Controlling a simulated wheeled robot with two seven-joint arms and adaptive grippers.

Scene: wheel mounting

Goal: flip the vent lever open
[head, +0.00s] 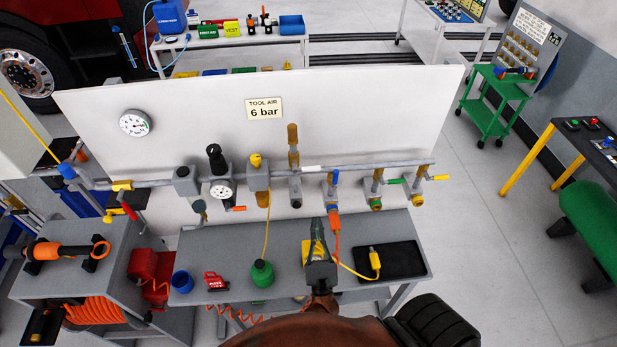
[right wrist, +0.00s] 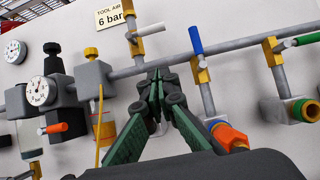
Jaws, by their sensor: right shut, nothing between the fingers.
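No lever carries a readable label. A white lever (head: 314,169) points right from a valve under an upright brass-coloured fitting (head: 293,140); this white lever (right wrist: 152,29) and fitting also show at the top of the right wrist view. It looks like the vent lever, but I cannot be sure. My right gripper (head: 316,222) is in front of the panel, below and slightly right of that lever. In the right wrist view its dark green fingers (right wrist: 158,75) meet at the tips, just below the main pipe, with nothing between them. My left gripper is out of view.
A blue lever (head: 337,178), a green lever (head: 395,181) and a yellow lever (head: 440,177) sit right along the pipe (head: 350,165). An orange hose plug (right wrist: 228,136) is close to the right finger.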

